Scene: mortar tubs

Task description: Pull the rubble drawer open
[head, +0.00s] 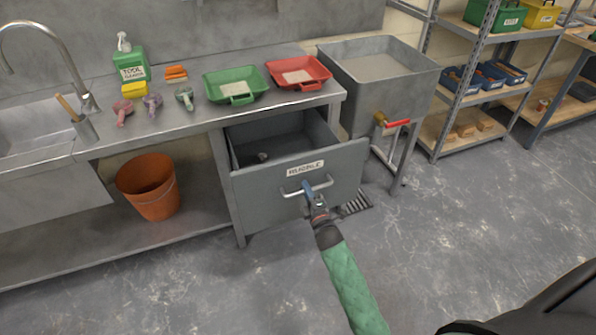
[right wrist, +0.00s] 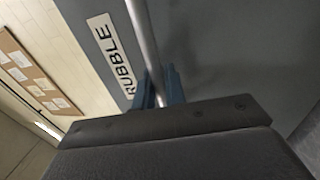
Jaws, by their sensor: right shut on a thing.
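The grey rubble drawer (head: 262,187) sits under the right end of the steel counter and stands well out, with its inside in view. A small dark lump (head: 263,156) lies in it. Its front carries a white RUBBLE label (head: 306,169), which also shows in the right wrist view (right wrist: 114,52), and a pale bar handle (head: 293,193). My right gripper (head: 308,187) is shut on the handle bar, and its blue fingers (right wrist: 158,88) lie around the bar in the right wrist view. My left gripper is not in view.
On the counter (head: 215,114) stand a green tray (head: 234,80), a red tray (head: 298,66) and a green tool-cleaner bottle (head: 130,68). An orange bucket (head: 148,187) stands on the lower shelf. A grey tub (head: 400,93) with a red-levered tap stands right of the drawer. The floor in front is mostly clear.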

